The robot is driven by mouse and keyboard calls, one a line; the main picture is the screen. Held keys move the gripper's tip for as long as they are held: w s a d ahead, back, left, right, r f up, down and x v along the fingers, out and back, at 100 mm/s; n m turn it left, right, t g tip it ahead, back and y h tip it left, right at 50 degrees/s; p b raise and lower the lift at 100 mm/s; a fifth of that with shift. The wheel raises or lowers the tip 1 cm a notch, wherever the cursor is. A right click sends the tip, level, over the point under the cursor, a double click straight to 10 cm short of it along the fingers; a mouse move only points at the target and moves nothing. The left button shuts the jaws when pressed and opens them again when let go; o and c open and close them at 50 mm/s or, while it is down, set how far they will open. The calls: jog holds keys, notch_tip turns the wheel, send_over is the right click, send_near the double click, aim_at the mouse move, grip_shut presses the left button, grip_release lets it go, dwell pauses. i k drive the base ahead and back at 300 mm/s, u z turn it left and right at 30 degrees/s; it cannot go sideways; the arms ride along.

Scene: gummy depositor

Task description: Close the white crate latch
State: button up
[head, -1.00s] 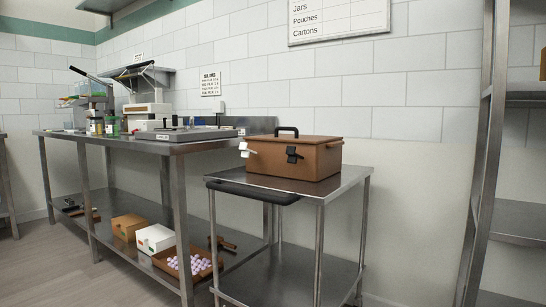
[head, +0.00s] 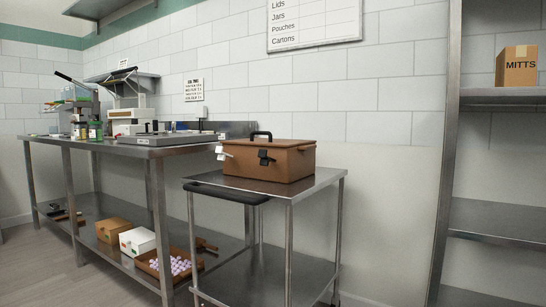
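A brown crate (head: 284,164) with a black top handle (head: 261,134) sits on a small steel cart (head: 316,181). The white crate latch (head: 223,154) is at the crate's left front corner and sticks outward, away from the crate wall. A black latch (head: 266,157) is on the front face and also stands out somewhat from it. The lid looks down on the crate. My gripper is not in view.
A steel table (head: 124,149) with equipment and jars stands at the left, boxes on its lower shelf. The cart has a dark push bar (head: 226,193). A steel shelf rack (head: 490,202) holds a MITTS box (head: 516,66) at the right. Floor shows at lower left.

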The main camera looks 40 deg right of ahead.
aim_at(224, 155)
jog(key=z, duration=1.25)
jog(key=i, duration=0.2)
